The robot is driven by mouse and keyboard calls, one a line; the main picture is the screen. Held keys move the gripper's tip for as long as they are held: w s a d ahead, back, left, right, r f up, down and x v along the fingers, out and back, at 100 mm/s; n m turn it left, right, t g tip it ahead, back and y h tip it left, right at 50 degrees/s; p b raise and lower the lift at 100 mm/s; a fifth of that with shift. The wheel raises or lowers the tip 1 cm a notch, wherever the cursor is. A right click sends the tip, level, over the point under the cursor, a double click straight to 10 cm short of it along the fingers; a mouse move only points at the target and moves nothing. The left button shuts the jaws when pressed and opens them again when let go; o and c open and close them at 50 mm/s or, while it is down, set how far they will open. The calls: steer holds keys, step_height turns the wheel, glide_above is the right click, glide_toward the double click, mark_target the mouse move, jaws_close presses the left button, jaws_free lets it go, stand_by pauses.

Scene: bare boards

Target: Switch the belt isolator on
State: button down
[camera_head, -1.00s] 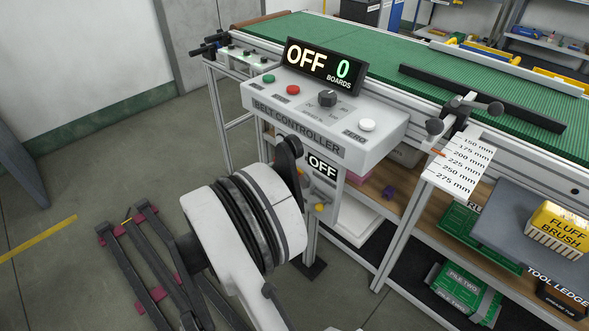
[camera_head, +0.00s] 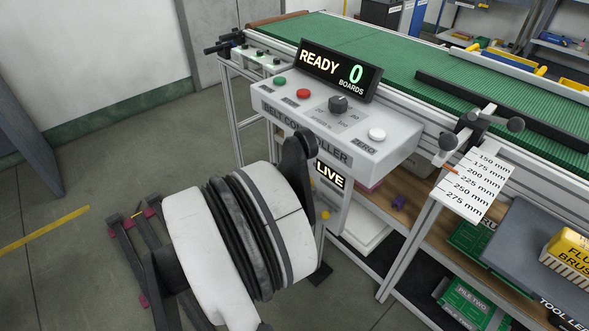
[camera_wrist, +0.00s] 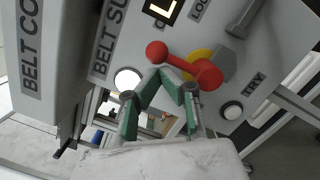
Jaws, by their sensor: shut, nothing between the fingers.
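The belt isolator shows in the wrist view as a red handle (camera_wrist: 182,62) with a round knob at its left end, over a yellow disc (camera_wrist: 203,56) on a grey panel. In the head view its lit label (camera_head: 330,176) reads LIVE; my arm hides the handle there. The controller display (camera_head: 340,70) reads READY and 0 BOARDS. My gripper (camera_wrist: 168,76) is shut and empty, its green-padded fingers meeting just below the red handle in the wrist view. I cannot tell whether it touches the handle.
The belt controller box (camera_head: 345,122) has green, red and white buttons and a black knob. Behind is the green conveyor belt (camera_head: 400,75). A millimetre scale plate (camera_head: 475,185) stands at the right. Open floor lies left.

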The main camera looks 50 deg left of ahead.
steer(key=shift+d+m, duration=0.1)
steer(key=shift+m, duration=0.2)
stand_by(0.4)
steer(key=s+a+f+p, duration=0.2)
steer(key=s+a, duration=0.1)
steer(key=s, duration=0.7)
steer(key=shift+s+a+f+p, duration=0.2)
steer(key=shift+s+f+p, duration=0.2)
